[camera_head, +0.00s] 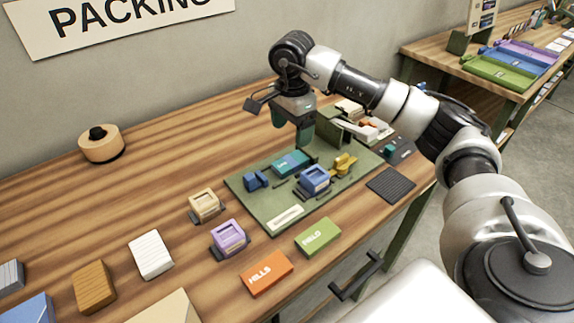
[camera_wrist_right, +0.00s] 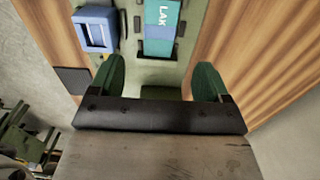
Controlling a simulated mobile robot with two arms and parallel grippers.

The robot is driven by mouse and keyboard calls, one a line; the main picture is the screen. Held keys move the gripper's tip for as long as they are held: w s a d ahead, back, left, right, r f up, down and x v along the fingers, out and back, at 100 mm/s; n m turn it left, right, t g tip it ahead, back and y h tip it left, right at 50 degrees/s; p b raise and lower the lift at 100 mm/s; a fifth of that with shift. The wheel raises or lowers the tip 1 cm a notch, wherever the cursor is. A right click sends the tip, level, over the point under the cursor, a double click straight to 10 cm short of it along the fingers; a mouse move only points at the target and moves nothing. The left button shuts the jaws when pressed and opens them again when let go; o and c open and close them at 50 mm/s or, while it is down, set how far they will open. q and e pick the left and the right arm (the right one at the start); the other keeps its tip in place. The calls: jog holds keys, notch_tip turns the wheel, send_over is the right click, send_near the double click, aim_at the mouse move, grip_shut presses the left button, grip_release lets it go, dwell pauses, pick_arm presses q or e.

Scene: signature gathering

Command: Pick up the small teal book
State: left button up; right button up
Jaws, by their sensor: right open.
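The small teal book (camera_head: 291,163) lies on the green board on the table. In the right wrist view the teal book (camera_wrist_right: 162,22), marked with white letters starting "LAK", is at the top middle, cut off by the frame edge. My right gripper (camera_head: 300,132) hangs pointing down above the far side of the board, behind the book. Its green fingertips (camera_wrist_right: 158,80) are spread wide and empty in the wrist view, with the book ahead, roughly in line with the gap. My left gripper is not in view.
On the green board (camera_head: 250,205), a blue block (camera_head: 314,180), a blue clamp (camera_head: 256,180) and a yellow clamp (camera_head: 345,163) stand close around the book. An orange book (camera_head: 266,275) and green book (camera_head: 319,237) lie in front. The table behind left is mostly clear.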

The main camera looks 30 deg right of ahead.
aim_at(290, 161)
jog(key=f, duration=0.3)
jog(key=shift+s+f, duration=0.2)
jog(key=shift+s, duration=0.05)
jog(key=f, duration=0.2)
jog(key=f+p, duration=0.1)
jog(key=f, duration=0.2)
jog(key=shift+w+a+f, duration=0.15)
jog(key=shift+w+f, duration=0.05)
jog(key=shift+f, duration=0.1)
jog(key=shift+c, duration=0.3)
jog(key=c, duration=0.9)
